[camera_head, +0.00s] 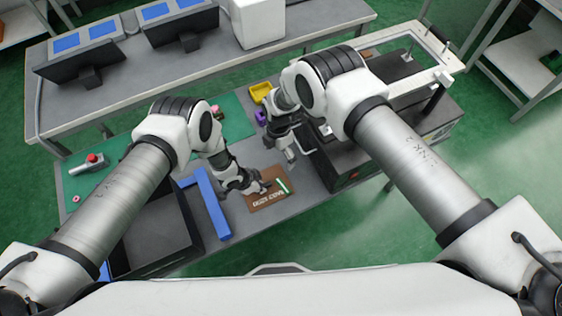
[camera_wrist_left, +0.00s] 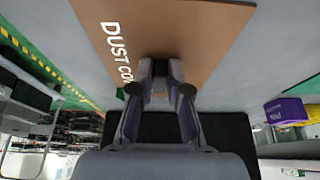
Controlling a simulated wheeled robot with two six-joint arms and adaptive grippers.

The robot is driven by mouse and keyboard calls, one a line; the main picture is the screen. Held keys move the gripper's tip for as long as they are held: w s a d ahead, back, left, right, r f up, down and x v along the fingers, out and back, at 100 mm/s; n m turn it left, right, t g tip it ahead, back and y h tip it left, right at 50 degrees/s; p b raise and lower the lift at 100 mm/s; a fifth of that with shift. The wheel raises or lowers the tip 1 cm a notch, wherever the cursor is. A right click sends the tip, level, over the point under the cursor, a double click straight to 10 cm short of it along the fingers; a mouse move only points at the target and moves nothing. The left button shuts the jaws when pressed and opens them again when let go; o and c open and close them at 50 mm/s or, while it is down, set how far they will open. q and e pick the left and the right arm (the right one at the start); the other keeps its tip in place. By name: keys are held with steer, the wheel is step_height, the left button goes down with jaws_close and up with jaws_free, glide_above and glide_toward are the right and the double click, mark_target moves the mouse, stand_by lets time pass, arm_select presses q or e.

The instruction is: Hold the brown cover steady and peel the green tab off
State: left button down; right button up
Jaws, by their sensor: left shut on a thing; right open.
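The brown cover (camera_head: 268,199) with white lettering lies at the front middle of the grey table. A narrow green and white strip, the green tab (camera_head: 283,186), lies near its right end. My right gripper (camera_head: 291,156) is open and apart from the cover, above and right of the tab.
A blue bar (camera_head: 212,204) lies left of the cover. A dark machine (camera_head: 345,165) stands at the right. A yellow bin (camera_head: 261,92) and a purple bin (camera_head: 261,117) stand behind. A fixture with a red knob (camera_head: 92,159) is at the far left.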

arm_select(q)
steer(key=c, duration=1.1)
jaws_free()
steer(key=shift+o, duration=0.2)
steer(key=v, duration=1.2)
